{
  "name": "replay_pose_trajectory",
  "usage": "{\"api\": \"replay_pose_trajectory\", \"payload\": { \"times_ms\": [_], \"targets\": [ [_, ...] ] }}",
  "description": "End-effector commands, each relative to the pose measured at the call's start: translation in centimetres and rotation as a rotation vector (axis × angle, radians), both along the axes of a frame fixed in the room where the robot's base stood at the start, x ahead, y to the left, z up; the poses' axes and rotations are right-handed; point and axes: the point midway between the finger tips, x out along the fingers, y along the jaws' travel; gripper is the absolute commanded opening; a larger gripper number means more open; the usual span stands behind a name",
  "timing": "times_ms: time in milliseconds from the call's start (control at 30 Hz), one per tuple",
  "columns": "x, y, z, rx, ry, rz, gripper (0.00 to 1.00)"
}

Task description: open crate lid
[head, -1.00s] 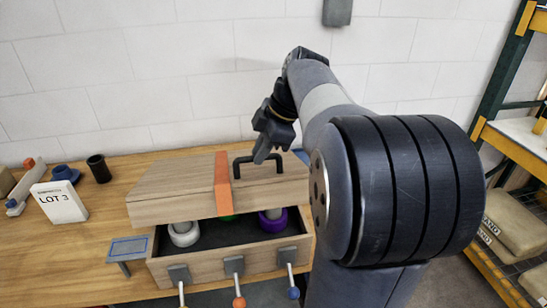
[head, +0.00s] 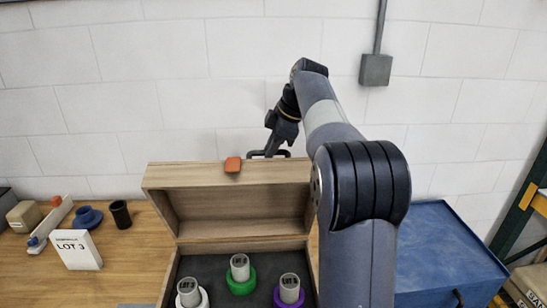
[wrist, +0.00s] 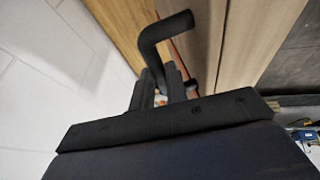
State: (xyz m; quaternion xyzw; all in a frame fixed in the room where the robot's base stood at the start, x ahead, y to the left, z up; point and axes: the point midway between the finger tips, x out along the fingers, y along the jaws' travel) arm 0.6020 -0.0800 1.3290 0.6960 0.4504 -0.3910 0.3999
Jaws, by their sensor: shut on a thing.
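The wooden crate (head: 168,283) stands on the bench with its lid (head: 239,219) swung up and back, its hollow underside facing me. An orange clasp piece (head: 233,164) sits on the lid's upper edge. The black lid handle (head: 256,154) shows behind that edge, and in the wrist view the handle (wrist: 168,27) runs between the fingers. My gripper (head: 271,150) is shut on the handle; it also shows in the wrist view (wrist: 160,88). Inside the crate are cylinders in a white ring (head: 203,298), a green ring (head: 241,287) and a purple ring (head: 290,303).
On the bench at left stand a LOT 3 card (head: 77,250), a black cup (head: 120,213) and a blue part (head: 88,217). A blue cabinet (head: 445,245) is at right. The white wall (head: 180,80) rises close behind the lid.

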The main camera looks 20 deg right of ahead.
Motion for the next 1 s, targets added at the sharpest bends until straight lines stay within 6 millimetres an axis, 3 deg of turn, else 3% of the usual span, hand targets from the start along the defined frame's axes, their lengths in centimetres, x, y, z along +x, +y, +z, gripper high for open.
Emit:
{"api": "replay_pose_trajectory", "payload": {
  "times_ms": [33,500,1000],
  "targets": [
    [0.8,-0.3,-1.0,0.001,0.019,0.002,0.0],
    [5.8,-1.7,-1.7,0.002,0.019,0.003,0.0],
    [7.4,-2.2,-2.1,0.004,0.02,0.004,0.0]
  ]
}}
